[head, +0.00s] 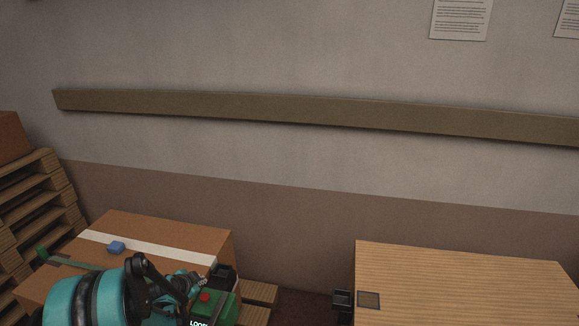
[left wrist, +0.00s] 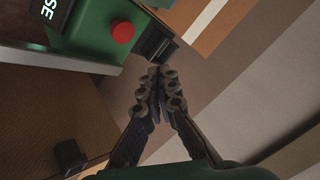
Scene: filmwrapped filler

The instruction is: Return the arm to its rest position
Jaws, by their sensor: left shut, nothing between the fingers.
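My left arm, teal and black, comes in at the lower left of the head view, in front of a cardboard box. My left gripper (head: 193,284) is at the arm's right end, close to a green box (head: 222,304) with a red button (head: 205,297). In the left wrist view the gripper's fingers (left wrist: 158,76) are closed together with nothing between them. The green box (left wrist: 92,32) and its red button (left wrist: 123,32) show there at the upper left, near the fingertips. I cannot tell whether they touch. My right gripper is not in view.
The cardboard box (head: 190,236) has white tape and a small blue object (head: 116,247) on top. Stacked wooden pallets (head: 40,195) stand at the left. A wooden table (head: 470,285) stands at the right, with a gap between. A wall with a rail (head: 300,108) is behind.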

